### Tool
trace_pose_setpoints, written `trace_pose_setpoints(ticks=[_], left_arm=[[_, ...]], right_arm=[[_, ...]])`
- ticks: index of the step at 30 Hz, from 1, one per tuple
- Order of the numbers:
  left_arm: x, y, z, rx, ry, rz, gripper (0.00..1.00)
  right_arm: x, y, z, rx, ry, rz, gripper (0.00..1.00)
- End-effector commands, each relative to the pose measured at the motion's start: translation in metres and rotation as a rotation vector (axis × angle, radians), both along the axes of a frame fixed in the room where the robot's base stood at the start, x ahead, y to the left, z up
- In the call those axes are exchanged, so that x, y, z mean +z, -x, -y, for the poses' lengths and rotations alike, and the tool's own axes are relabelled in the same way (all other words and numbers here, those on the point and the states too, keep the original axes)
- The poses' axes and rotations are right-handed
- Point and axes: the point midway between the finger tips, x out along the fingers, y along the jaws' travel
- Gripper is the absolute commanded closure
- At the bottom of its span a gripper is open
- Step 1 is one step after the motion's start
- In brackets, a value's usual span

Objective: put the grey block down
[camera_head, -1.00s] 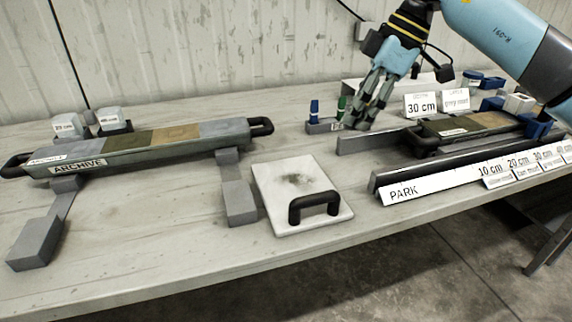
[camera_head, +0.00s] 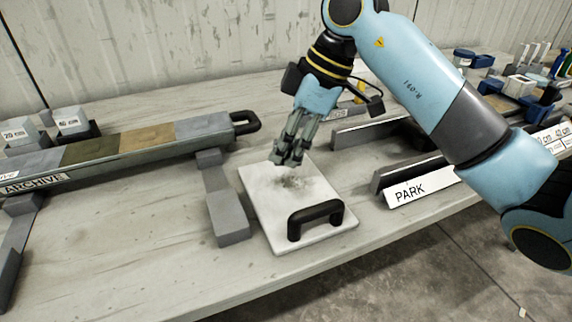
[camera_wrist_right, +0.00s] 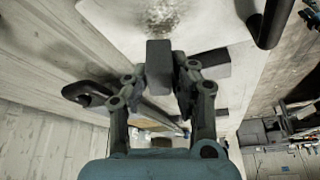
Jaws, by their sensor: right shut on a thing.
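My right gripper (camera_head: 288,155) is over the far left part of a white board with a dark smudge and a black handle (camera_head: 316,215). In the right wrist view its fingers (camera_wrist_right: 162,88) are shut on a small grey block (camera_wrist_right: 159,62), which sticks out past the fingertips. In the head view the block is mostly hidden by the fingers. The white board (camera_head: 262,205) lies below it; I cannot tell whether the block touches it. My left gripper is not in view.
The long archive tray (camera_head: 100,165) rests on grey supports at the left, with a support foot (camera_head: 228,218) close to the board. The PARK rail (camera_head: 410,190) and dark bars stand to the right. Bare table lies in front of the archive tray.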

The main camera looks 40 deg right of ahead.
Motion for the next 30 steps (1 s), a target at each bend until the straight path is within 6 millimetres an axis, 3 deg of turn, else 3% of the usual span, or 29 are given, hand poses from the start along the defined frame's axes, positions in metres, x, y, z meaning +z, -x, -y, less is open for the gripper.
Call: trace_pose_setpoints(ticks=[5, 11, 21, 22, 27, 30], left_arm=[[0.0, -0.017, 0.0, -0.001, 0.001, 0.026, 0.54], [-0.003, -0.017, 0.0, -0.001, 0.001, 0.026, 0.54], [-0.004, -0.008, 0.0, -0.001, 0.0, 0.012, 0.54], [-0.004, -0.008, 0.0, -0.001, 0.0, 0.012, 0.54], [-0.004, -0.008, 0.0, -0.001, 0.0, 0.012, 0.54], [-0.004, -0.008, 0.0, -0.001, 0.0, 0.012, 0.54]], right_arm=[[-0.012, 0.002, -0.004, -0.001, 0.001, -0.004, 0.99], [-0.041, 0.002, -0.003, 0.0, 0.0, -0.003, 0.99], [-0.045, 0.001, -0.003, 0.0, 0.002, -0.001, 0.99], [-0.044, 0.001, -0.003, 0.0, 0.002, -0.001, 0.74], [-0.044, 0.001, -0.003, 0.0, 0.002, -0.001, 0.54], [-0.044, 0.001, -0.003, 0.0, 0.002, -0.001, 0.54]])
